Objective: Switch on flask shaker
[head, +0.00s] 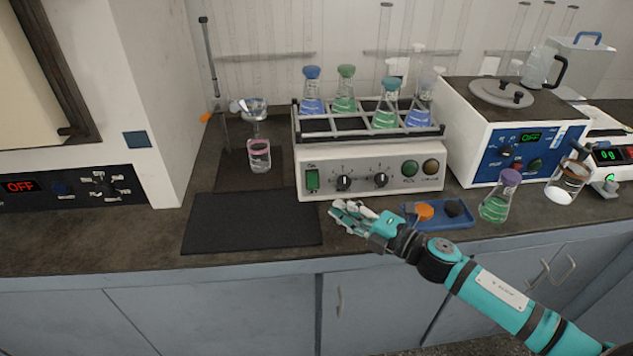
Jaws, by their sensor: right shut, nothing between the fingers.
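The flask shaker (372,182) stands on the bench in the middle of the head view. Its rack holds several flasks with blue and green liquid. Its front panel has a green switch (312,179) at the left, two black knobs (344,183), a green button (409,168) and an amber button (430,167). My right gripper (340,213) is shut and empty. Its fingertips point left, just in front of the panel and below the left knob in the picture. I cannot tell whether it touches anything. My left gripper is not in view.
A black mat (250,223) lies to the left. A blue tray (463,219) with orange and black stoppers and a purple-capped flask (499,198) sit to the right. A blue-panelled device (517,150) reads OFF. A pink-banded beaker (259,155) stands left of the shaker.

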